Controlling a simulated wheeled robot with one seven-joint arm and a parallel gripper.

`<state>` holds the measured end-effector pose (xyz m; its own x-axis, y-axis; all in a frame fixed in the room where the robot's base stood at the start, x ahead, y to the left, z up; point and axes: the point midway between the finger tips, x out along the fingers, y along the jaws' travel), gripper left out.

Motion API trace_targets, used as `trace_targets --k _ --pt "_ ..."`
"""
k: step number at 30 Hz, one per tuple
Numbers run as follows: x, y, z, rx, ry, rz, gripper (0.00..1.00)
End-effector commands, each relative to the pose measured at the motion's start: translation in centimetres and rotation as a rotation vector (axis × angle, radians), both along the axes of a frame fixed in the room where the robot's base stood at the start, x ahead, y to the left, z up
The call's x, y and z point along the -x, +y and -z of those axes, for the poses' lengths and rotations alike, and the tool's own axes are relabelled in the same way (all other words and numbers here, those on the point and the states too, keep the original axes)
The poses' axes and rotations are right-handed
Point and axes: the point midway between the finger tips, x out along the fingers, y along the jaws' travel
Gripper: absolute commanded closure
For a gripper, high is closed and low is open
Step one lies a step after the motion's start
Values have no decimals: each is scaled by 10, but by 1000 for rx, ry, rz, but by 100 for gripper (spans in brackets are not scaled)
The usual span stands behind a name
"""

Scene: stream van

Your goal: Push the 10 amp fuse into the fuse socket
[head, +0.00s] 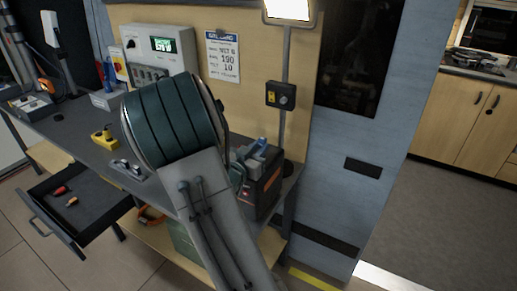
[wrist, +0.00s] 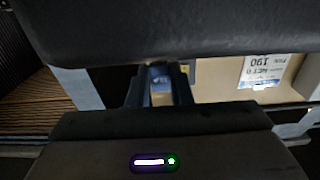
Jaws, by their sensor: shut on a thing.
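My gripper (wrist: 162,77) shows in the wrist view, its two dark fingers shut on a small blue piece (wrist: 160,75). I take this piece to be the fuse, but its 10 amp marking cannot be read. In the head view my own arm covers the middle of the bench, and my gripper cannot be clearly made out behind it. I cannot make out the fuse socket in either view, nor whether the blue piece touches anything.
An open drawer (head: 80,213) holds small red items (head: 60,190). A black and orange case (head: 262,187) stands at the bench's right end. The floor at right is clear.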

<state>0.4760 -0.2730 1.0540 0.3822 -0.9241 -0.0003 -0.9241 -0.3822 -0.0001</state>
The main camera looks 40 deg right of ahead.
Motion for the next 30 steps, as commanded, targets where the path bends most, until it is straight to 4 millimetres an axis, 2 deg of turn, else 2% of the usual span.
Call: trace_targets --k 29,30 --pt "0 0 23 0 1 0 100" --pt "0 0 21 0 0 0 70"
